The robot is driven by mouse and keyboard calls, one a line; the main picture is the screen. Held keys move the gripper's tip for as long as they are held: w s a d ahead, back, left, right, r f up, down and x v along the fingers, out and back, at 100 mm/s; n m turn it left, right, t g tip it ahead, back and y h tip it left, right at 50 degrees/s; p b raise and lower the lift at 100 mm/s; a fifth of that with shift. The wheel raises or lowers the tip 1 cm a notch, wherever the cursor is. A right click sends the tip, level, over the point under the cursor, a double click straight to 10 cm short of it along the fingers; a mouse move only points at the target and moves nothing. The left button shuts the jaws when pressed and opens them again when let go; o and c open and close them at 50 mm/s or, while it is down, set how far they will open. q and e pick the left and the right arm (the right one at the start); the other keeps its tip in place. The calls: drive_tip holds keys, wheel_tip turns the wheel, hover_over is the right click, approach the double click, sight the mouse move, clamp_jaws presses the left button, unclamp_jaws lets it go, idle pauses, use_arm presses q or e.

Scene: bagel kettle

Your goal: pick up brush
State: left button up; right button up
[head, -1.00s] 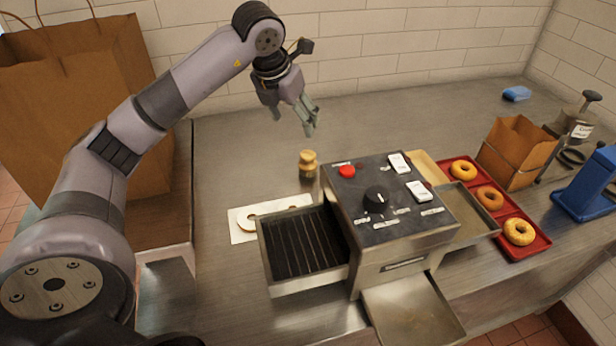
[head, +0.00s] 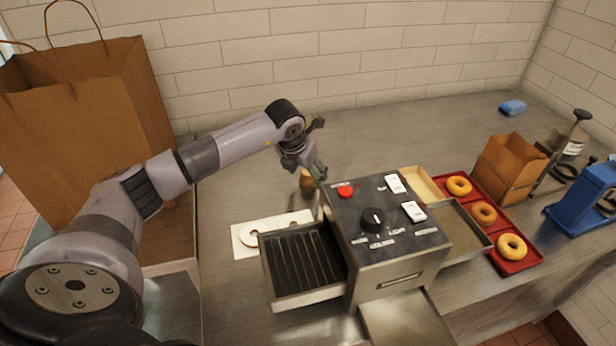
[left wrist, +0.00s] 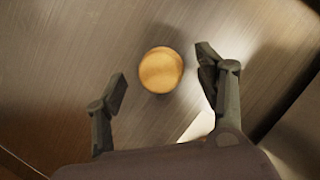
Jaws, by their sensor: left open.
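The brush (head: 306,183) appears to be the small tan upright piece on the steel counter, just behind the machine's left side. My left gripper (head: 318,171) is over it and partly hides it in the head view. In the left wrist view the round tan top of the brush (left wrist: 161,70) lies between the two spread fingers of the left gripper (left wrist: 163,78), with a gap on each side. The left gripper is open and empty. The brush's lower part is hidden from the wrist camera. My right gripper is not in view.
The bagel machine (head: 385,215) with its slatted tray (head: 303,262) stands close in front of the brush. A white sheet with rings (head: 243,248) lies to the left. A red tray with bagels (head: 530,262) is at right.

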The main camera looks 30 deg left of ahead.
use_arm(q)
drive_tip(key=shift+x, duration=1.4)
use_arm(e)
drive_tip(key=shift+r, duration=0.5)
use_arm(q)
drive_tip(key=shift+c, duration=0.4)
drive_tip(key=c, duration=1.1)
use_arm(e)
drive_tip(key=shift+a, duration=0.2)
use_arm(q)
drive_tip(key=shift+r, duration=0.15)
drive_tip(key=shift+c, duration=0.2)
